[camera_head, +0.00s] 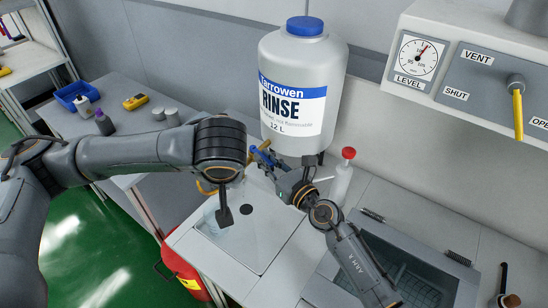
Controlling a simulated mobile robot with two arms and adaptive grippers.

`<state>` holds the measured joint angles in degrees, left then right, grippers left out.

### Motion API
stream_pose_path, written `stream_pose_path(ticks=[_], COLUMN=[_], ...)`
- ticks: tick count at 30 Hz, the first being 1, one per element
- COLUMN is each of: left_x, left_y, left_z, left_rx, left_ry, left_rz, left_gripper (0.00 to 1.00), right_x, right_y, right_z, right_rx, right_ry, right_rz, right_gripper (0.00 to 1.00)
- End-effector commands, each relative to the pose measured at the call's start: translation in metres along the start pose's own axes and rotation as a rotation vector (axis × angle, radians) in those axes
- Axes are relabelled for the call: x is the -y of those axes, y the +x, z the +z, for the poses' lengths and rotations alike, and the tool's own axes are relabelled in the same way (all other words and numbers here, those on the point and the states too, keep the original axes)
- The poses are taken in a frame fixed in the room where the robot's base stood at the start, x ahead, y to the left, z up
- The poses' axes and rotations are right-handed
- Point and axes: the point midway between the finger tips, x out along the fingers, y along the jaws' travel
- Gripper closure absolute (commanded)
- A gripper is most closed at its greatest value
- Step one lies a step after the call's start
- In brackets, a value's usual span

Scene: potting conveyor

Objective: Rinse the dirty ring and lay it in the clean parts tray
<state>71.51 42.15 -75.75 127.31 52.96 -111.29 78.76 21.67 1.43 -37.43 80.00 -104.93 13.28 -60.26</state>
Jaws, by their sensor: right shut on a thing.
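The white rinse container (292,60) with a blue cap stands at the back centre. My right gripper (268,161) is at its lower front and shut on what looks like a blue tap lever (262,150); the contact is small and partly hidden. My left gripper (224,214) points down over the pale sink basin (265,250), near its dark drain (246,210); its fingers show edge-on. A thin orange-yellow curve (203,187) shows beside my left wrist; I cannot tell whether it is the ring. No clean parts tray can be identified for certain.
A red-capped white bottle (341,180) stands close to my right gripper. A grey open tank (405,278) with a mesh inside is at the lower right. A valve panel (490,85) hangs above. A blue bin (75,95) and bottles stand on the left bench.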

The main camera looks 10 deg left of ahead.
Motion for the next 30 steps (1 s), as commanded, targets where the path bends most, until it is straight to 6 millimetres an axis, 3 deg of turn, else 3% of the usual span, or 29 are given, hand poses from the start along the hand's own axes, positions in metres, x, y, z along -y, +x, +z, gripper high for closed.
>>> stream_pose_path(ticks=[3, 4, 7, 20, 30], left_x=[0.0, 0.0, 0.0, 0.0, 0.0], left_y=[0.0, 0.0, 0.0, 0.0, 0.0], left_z=[0.0, 0.0, 0.0, 0.0, 0.0], left_rx=[0.0, 0.0, 0.0, 0.0, 0.0], left_ry=[0.0, 0.0, 0.0, 0.0, 0.0], left_rz=[0.0, 0.0, 0.0, 0.0, 0.0], left_gripper=[1.0, 1.0, 1.0, 1.0, 1.0], right_x=[0.001, 0.001, 0.001, 0.001, 0.002], right_y=[-0.001, -0.001, -0.001, -0.009, -0.073], right_z=[-0.001, -0.001, -0.001, -0.001, -0.002], right_rx=[-0.001, -0.001, -0.001, -0.001, -0.003], right_ry=[-0.001, -0.001, -0.001, 0.001, -0.001], right_rz=[-0.001, -0.001, -0.001, -0.001, -0.003], right_gripper=[1.0, 0.81, 0.62, 0.62, 0.62])
